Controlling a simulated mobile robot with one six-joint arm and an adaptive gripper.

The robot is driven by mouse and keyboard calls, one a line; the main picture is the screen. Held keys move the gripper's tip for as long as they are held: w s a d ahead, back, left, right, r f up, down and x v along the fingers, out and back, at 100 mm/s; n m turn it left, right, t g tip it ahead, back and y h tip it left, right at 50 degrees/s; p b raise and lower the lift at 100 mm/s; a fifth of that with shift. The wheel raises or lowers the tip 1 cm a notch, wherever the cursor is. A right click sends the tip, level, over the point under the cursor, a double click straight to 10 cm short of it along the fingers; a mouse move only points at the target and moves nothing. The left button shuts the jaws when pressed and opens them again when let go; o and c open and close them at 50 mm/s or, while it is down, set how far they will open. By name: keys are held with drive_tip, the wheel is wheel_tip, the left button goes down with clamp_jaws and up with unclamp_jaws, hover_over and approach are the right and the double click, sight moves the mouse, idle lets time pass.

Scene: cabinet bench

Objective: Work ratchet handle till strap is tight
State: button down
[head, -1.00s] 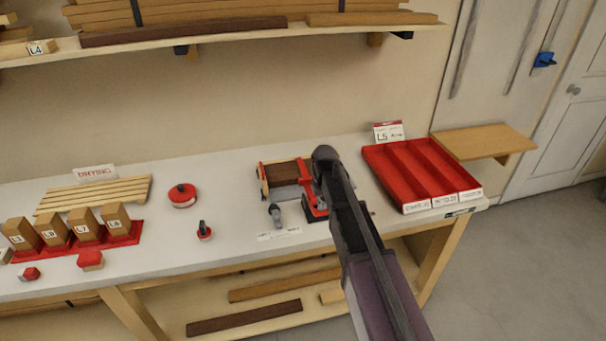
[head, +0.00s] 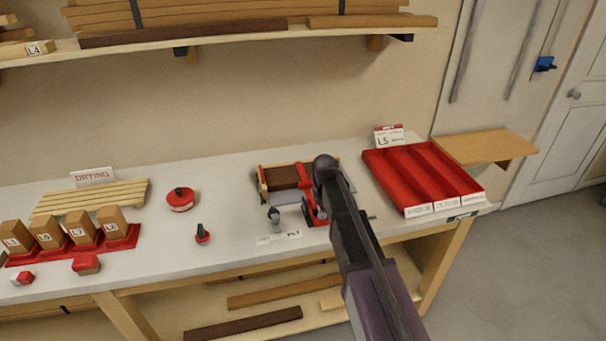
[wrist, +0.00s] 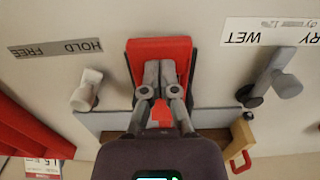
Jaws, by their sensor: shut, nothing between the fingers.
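The red ratchet handle (wrist: 160,52) lies in the middle of the wrist view, on a grey fixture. My gripper (wrist: 158,82) is shut and empty, its grey fingertips over the handle; I cannot tell whether they touch it. In the head view the red ratchet part (head: 309,208) shows beside my arm, which hides the rest and my fingertips. I cannot make out how tight the strap is.
Grey levers stand left (wrist: 86,92) and right (wrist: 269,78) of the handle, by HOLD/FREE and WET/DRY labels. A red tray (head: 377,156) stands to the right on the bench. A red round tin (head: 180,199) and a drying rack (head: 90,197) stand left.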

drive_tip(key=shift+w+a+r+p, duration=0.1)
drive_tip(key=shift+w+r+p, duration=0.05)
drive_tip(key=shift+r+p, duration=1)
drive_tip(key=shift+w+r+p, duration=0.15)
drive_tip(key=shift+r+p, duration=0.85)
drive_tip(key=shift+r, duration=0.2)
drive_tip(key=shift+w+a+r+p, duration=0.1)
drive_tip(key=shift+w+r+p, duration=0.05)
drive_tip(key=shift+r+p, duration=1)
drive_tip(key=shift+r, duration=0.1)
wheel_tip(320, 180, up, 5)
drive_tip(key=p, duration=0.5)
drive_tip(key=s+d+f+m+b, duration=0.3)
drive_tip(key=s+d, duration=1.3)
drive_tip(key=s, duration=0.4)
drive_tip(key=shift+s+d+f+m, duration=0.15)
drive_tip(key=shift+s+d+m, duration=0.05)
drive_tip(key=shift+d+m, duration=0.1)
